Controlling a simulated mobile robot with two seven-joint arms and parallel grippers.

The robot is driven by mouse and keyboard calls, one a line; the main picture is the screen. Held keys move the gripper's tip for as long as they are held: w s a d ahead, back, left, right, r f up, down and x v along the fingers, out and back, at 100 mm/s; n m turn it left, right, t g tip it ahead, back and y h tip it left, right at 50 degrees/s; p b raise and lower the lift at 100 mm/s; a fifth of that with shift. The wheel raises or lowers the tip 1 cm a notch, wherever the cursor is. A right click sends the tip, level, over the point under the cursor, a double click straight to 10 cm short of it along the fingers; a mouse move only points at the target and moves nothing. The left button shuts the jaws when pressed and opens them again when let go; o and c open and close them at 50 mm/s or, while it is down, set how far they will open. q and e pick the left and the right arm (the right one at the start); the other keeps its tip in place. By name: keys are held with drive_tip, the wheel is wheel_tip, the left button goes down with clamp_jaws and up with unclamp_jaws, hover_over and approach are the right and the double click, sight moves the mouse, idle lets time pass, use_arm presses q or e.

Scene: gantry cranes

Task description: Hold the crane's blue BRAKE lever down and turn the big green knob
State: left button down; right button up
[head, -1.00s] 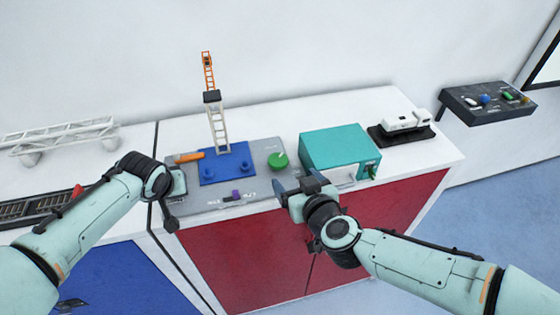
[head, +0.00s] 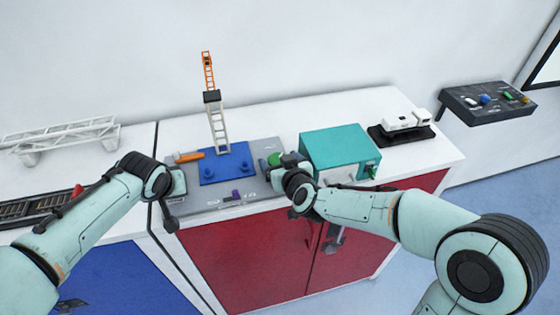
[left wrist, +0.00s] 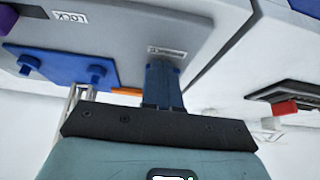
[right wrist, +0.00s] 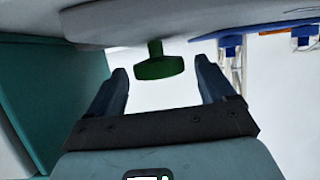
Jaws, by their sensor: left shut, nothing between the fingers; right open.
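The big green knob (head: 275,159) sits on the right part of the grey crane console (head: 210,201). In the right wrist view the knob (right wrist: 158,66) lies between and slightly beyond the tips of my open right gripper (right wrist: 160,75), with gaps on both sides. My left gripper (left wrist: 163,70) is shut and empty, its fingertips at the console just by a small label. The label is too blurred to read surely. I cannot make out the blue BRAKE lever apart from the blue-grey fingers, which may hide it.
A blue plate (head: 228,168) with a crane tower (head: 219,130) stands mid-console, an orange bar (head: 189,156) to its left. A purple slider (head: 237,195) is at the front. A teal box (head: 335,150) stands close right of my right gripper, with a white model (head: 403,123) beyond.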

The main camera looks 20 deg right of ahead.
drive_tip(key=c, duration=1.1)
drive_tip(key=shift+o, duration=0.2)
drive_tip(key=shift+w+a+m, duration=0.1)
drive_tip(key=shift+m, duration=0.2)
drive_tip(key=shift+h, duration=0.5)
drive_tip(key=m+h, duration=0.2)
drive_tip(key=shift+a+h, duration=0.2)
drive_tip(key=shift+h, duration=0.1)
drive_tip(key=shift+w+a+r+m+g+h, duration=0.1)
drive_tip(key=shift+m+g+h, duration=0.45)
drive_tip(key=shift+m+h, duration=0.75)
drive_tip(key=shift+w+a+m+g+h, duration=0.1)
drive_tip(key=shift+m+g+h, duration=0.45)
drive_tip(key=shift+m+h, duration=0.75)
drive_tip(key=shift+s, duration=0.1)
